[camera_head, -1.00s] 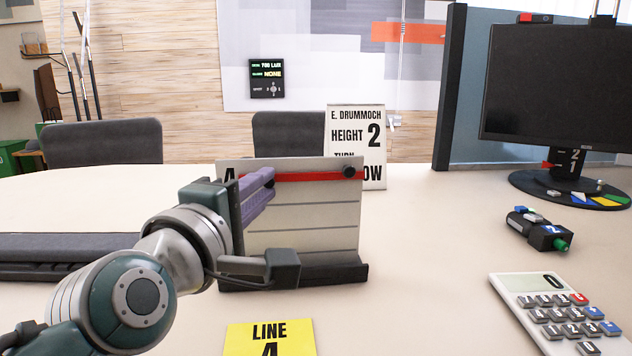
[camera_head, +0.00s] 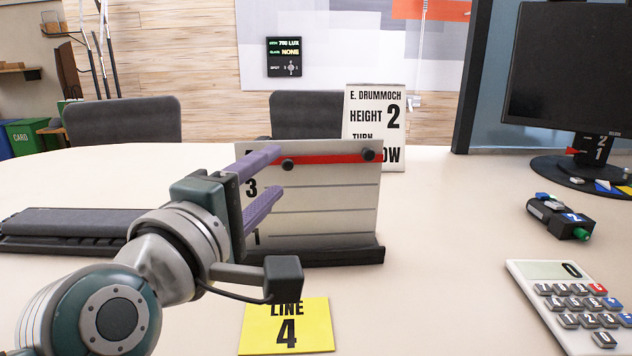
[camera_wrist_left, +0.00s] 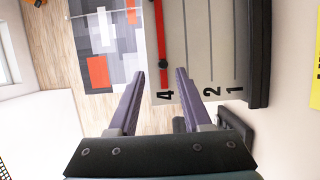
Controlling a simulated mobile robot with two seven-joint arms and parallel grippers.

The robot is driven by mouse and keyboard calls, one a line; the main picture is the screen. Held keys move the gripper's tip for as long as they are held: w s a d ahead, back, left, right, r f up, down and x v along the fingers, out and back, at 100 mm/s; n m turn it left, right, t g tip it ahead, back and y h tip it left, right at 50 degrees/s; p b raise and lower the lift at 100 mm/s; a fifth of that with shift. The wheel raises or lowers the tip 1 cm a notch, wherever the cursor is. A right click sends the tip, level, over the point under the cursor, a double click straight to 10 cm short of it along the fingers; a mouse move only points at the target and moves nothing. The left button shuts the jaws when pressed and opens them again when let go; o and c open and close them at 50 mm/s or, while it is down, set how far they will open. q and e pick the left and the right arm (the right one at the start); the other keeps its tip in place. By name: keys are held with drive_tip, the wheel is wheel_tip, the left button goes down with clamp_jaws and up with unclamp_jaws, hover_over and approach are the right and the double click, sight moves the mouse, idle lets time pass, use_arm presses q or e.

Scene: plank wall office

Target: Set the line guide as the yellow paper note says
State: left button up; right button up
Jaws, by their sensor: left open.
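The line guide is a red bar (camera_head: 325,159) with black knobs near its left (camera_head: 287,164) and right ends. It lies across the upright pale board (camera_head: 330,205) near its top. The wrist view also shows the red guide (camera_wrist_left: 160,40), level with the number 4. The yellow paper note (camera_head: 288,335) reads "LINE 4" and lies on the table before the board. My left gripper (camera_head: 281,172) is open and empty, its purple fingers one above the other at the board's left side, near the left knob. Contact cannot be told. My right gripper is out of view.
A calculator (camera_head: 570,300) and a small dark device (camera_head: 560,217) lie at the right, with a monitor (camera_head: 575,70) behind. A white card (camera_head: 373,110) stands behind the board. A dark flat object (camera_head: 70,228) lies at the left. Table between board and calculator is clear.

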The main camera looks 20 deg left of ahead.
use_arm(q)
drive_tip(key=s, duration=0.6)
drive_tip(key=shift+a+p, duration=0.15)
drive_tip(key=shift+p, duration=0.2)
drive_tip(key=s+a+r+m+g+p, duration=0.1)
drive_tip(key=s+r+m+g+p, duration=0.8)
drive_tip(key=p, duration=0.6)
drive_tip(key=s+a+r+m+g+p, duration=0.2)
drive_tip(key=s+r+m+g+p, duration=0.3)
drive_tip(key=s+r+m+p, duration=0.65)
wheel_tip(320, 180, up, 30)
drive_tip(key=s+n+p, duration=0.1)
drive_tip(key=p, duration=3.6)
drive_tip(key=shift+s+d+y, duration=0.25)
drive_tip(key=shift+d+y, duration=0.05)
drive_tip(key=shift+y, duration=0.1)
